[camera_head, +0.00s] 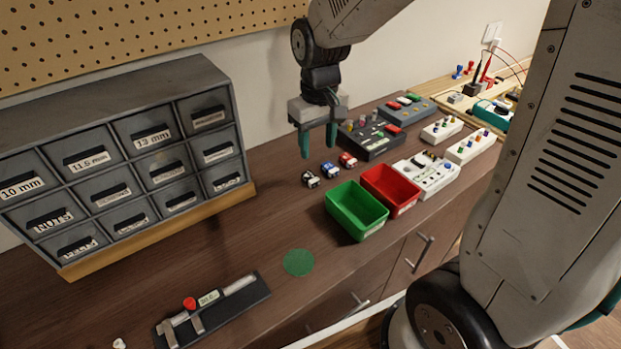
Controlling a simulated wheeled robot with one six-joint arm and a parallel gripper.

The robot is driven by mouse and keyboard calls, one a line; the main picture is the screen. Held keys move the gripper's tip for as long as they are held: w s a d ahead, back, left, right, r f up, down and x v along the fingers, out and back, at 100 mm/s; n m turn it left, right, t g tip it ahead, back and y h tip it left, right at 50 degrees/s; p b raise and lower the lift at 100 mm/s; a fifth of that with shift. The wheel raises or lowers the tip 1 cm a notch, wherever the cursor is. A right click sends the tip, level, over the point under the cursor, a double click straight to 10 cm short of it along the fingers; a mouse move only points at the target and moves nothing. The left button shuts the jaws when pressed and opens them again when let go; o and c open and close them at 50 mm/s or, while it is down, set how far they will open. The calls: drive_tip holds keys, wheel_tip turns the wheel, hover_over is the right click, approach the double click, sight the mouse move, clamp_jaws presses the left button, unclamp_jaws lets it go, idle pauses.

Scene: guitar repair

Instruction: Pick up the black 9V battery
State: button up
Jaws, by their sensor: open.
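Three small batteries stand in a slanting row on the brown workbench (230,285). The black one (310,180) is nearest the front left, with a pale part on it. The blue one (329,170) is in the middle, and the red one (347,160) is at the back right. My gripper (318,148) points down with its two green fingers apart and nothing between them. It appears just above the row in the picture, apart from the batteries. Its exact height over the bench is hard to tell.
A green bin (371,220) and a red bin (400,200) stand right of the batteries. Dark and white boxes with knobs lie behind. A grey drawer cabinet (110,85) stands at left. A green disc (298,262) and a caliper holder (235,313) lie in front.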

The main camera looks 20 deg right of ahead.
sight(311, 177)
drive_tip(key=f, duration=0.1)
drive_tip(key=w+f, duration=0.2)
drive_tip(key=shift+a+f, duration=0.1)
drive_tip(key=shift+a, duration=0.15)
wheel_tip(311, 177, down, 7)
drive_tip(key=shift+f, duration=0.15)
drive_tip(key=c, duration=1)
